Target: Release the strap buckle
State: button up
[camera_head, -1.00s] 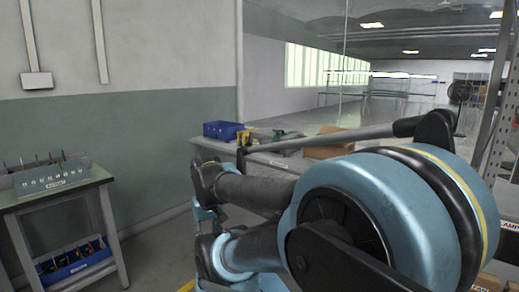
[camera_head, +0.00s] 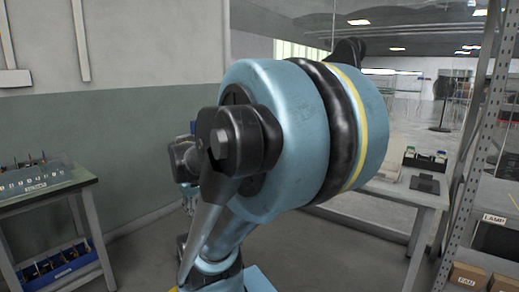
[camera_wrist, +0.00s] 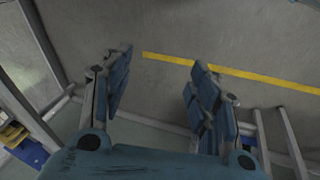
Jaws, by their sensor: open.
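My gripper (camera_wrist: 162,62) is open in the wrist view, with two blue padded fingers spread apart. In the head view I cannot make out the gripper, as my blue arm covers the middle of the picture. I cannot make out a strap buckle in either view.
A workbench (camera_head: 425,197) and metal shelving (camera_head: 460,170) with cardboard boxes (camera_head: 467,277) are at right. The wrist view shows floor with a yellow line (camera_wrist: 260,77).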

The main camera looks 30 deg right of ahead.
jog(key=w+d+r+n+t+h, duration=0.1)
jog(key=w+d+r+n+h, duration=0.35)
jog(key=w+d, duration=0.75)
jog(key=w+d+r+n+t+h, duration=0.1)
jog(key=w+d+r+n+h, duration=0.35)
jog(key=w+d, duration=0.75)
jog(key=w+d+f+n+t+h, duration=0.1)
jog(key=w+d+f+n+h, duration=0.25)
jog(key=w+d+n, duration=0.35)
jog(key=w+d+f+n+t+h, duration=0.15)
jog(key=w+d+f+n, duration=0.25)
jog(key=w+d, duration=0.45)
jog(key=shift+g, duration=0.35)
jog(key=x, duration=0.5)
jog(key=w+x, duration=0.1)
jog(key=x, duration=1)
jog(key=shift+w+a+r, duration=0.15)
jog(key=shift+w+r, duration=0.05)
jog(key=shift+w, duration=0.25)
jog(key=c, duration=1.1)
